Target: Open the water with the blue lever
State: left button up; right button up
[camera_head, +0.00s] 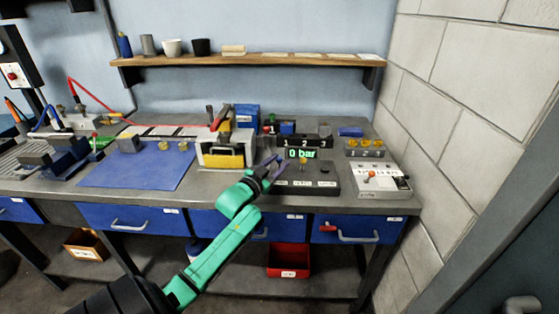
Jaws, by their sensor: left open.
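My left gripper (274,161), on a green arm, is open at the left side of a dark control box (318,184) on the bench. The box carries a green display (301,154) reading "0 bar" and a small yellow knob (303,163). No lever can be clearly picked out as the blue one. A blue part (350,132) lies at the back right of the bench, too small to identify. Whether my fingers touch anything is too small to tell. My right gripper is not in view.
A light box with a red-orange knob (371,174) stands right of the control box. A grey and yellow case (222,153) stands to its left, beside a blue mat (142,168). A block wall (450,90) bounds the right. A wooden shelf (205,59) hangs above.

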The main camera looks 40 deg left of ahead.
pick_arm(q)
jog(key=shift+w, duration=0.45)
grip_shut()
dwell(1.1)
